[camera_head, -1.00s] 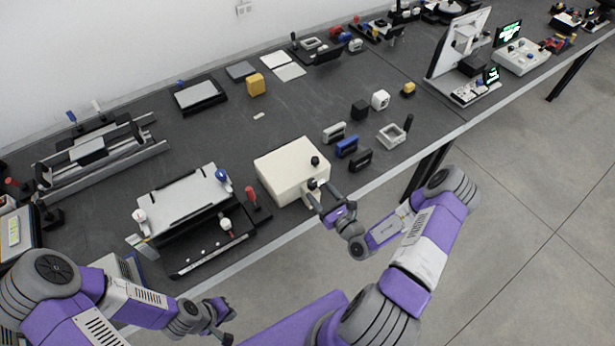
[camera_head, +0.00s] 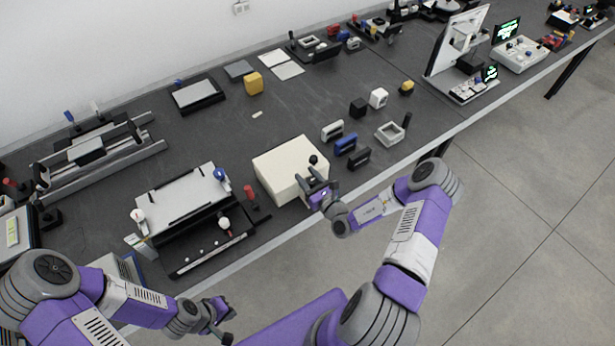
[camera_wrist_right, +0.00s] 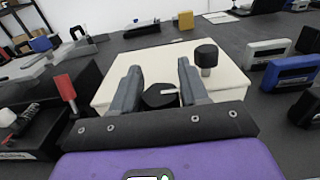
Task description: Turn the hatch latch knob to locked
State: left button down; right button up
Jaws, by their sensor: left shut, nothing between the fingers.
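The cream hatch box (camera_head: 286,166) sits at the table's front edge. In the right wrist view, a round black knob with a white mark (camera_wrist_right: 161,95) shows low between the fingers of my right gripper (camera_wrist_right: 158,68). The fingers are apart, one on each side of the knob; I cannot tell whether they touch it. In the head view my right gripper (camera_head: 311,177) is at the box's front right side and hides this knob. A second black knob on a pale post (camera_wrist_right: 206,56) stands on the box top. My left gripper (camera_head: 222,325) is shut and empty, low in front of the table.
A black fixture with a white plate (camera_head: 186,195) and a red-handled lever (camera_head: 250,194) stand left of the box. Silver, blue and black blocks (camera_head: 346,145) lie to its right. Floor is clear in front of the table at right.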

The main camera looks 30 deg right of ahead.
jog(key=c, duration=0.5)
jog(key=shift+c, duration=0.2)
